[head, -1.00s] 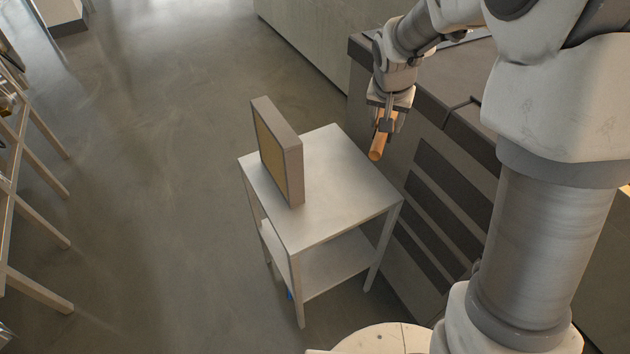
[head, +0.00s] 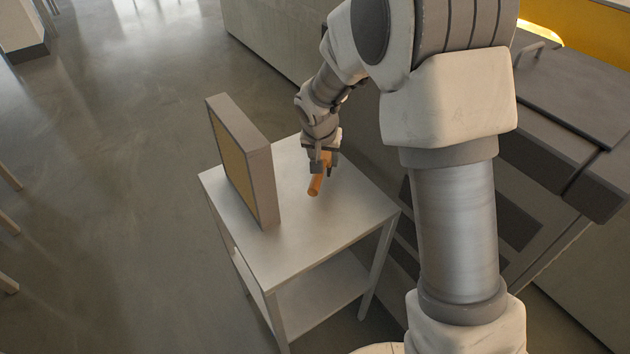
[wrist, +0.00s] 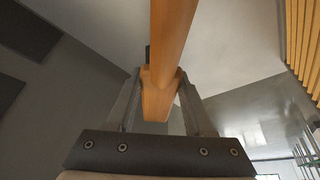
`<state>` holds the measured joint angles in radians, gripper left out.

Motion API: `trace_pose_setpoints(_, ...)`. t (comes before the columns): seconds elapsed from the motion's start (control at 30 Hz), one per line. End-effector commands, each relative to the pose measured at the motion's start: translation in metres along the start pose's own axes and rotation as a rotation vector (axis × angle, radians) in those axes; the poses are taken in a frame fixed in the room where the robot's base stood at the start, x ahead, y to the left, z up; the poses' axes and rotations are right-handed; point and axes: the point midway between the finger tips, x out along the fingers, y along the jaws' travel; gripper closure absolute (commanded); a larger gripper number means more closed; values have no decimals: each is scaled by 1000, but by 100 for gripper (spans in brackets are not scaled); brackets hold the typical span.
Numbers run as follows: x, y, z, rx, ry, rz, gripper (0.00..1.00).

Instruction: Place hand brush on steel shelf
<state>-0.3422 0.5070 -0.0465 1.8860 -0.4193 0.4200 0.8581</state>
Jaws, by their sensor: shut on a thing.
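The hand brush (head: 315,186) shows as an orange-brown wooden handle hanging from my gripper (head: 321,165). My gripper is shut on it; in the wrist view the brush (wrist: 172,35) runs between the two fingers. Its bristles cannot be made out. The steel shelf (head: 320,235) is a small pale two-tier stand. In the head view, the gripper and brush appear over the back part of its top, right of the upright framed panel. The gap between brush and top cannot be judged.
A thick framed panel with a yellowish face (head: 245,160) stands upright on the left part of the shelf top. The front and right of the top are bare. A dark-topped counter (head: 575,90) stands to the right. Open floor (head: 120,200) lies to the left.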

Motion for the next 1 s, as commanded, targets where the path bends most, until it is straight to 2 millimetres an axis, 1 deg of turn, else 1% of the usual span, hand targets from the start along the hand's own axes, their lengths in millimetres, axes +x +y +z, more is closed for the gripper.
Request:
trace_pose_setpoints(0.03,9,0,4,-1,-1,0,100)
trace_pose_setpoints(0.27,25,0,11,-2,0,0,100)
trace_pose_setpoints(0.4,45,0,20,-2,-1,0,100)
trace_pose_setpoints(0.47,50,0,22,-2,-1,1,100)
trace_pose_setpoints(0.7,51,0,22,0,1,-1,100)
trace_pose_setpoints(0.87,55,0,24,-1,1,-1,100)
trace_pose_setpoints(0.9,54,0,23,-1,1,0,43)
trace_pose_setpoints(0.97,54,0,23,-1,1,0,32)
trace_pose_setpoints(1.0,54,0,23,-1,0,0,25)
